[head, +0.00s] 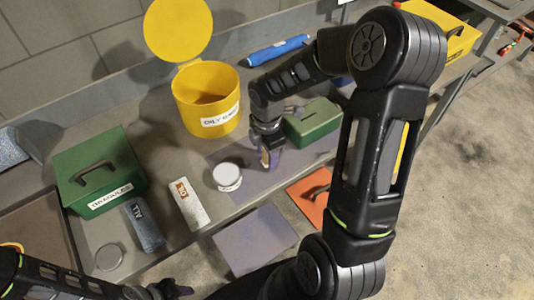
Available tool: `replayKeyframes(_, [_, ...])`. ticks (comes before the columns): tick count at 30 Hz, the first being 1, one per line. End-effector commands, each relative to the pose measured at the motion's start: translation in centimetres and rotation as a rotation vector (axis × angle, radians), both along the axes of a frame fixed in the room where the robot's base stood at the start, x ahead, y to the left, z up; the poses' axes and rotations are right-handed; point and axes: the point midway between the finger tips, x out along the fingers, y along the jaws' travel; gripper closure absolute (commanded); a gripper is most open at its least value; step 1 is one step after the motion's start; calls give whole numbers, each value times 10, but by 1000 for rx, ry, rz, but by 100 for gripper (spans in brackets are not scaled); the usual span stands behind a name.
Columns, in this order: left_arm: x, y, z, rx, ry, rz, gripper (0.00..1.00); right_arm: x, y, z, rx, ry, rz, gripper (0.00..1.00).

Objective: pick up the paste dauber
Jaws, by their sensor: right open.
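My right gripper (271,157) reaches down over the grey mat on the bench, between a round white-topped tin (227,175) and a green slotted box (313,121). Its jaws are open. A small pale and orange patch shows at its fingertips, too small to identify. I cannot make out the paste dauber for sure; the gripper and arm may hide it. My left gripper (172,289) is low at the bottom edge, away from the tin, and its jaw state is unclear.
A yellow lidded bin (205,105) stands behind the tin. A green handled box (100,170), a blue-grey box (143,226) and a white box (188,204) stand left. A blue roll (278,50) lies behind.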

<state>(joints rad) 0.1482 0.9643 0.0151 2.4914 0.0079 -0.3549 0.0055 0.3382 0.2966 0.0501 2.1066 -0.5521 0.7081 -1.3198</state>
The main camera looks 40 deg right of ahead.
Motion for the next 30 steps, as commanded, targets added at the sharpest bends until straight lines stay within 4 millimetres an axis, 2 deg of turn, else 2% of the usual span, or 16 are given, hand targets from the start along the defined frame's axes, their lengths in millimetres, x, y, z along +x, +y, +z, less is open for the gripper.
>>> replayKeyframes(17, [0,0,0,0,0,0,64,0,0,0,0,0,0,48])
replayKeyframes(30, [0,0,0,0,0,0,64,0,0,0,0,0,0,84])
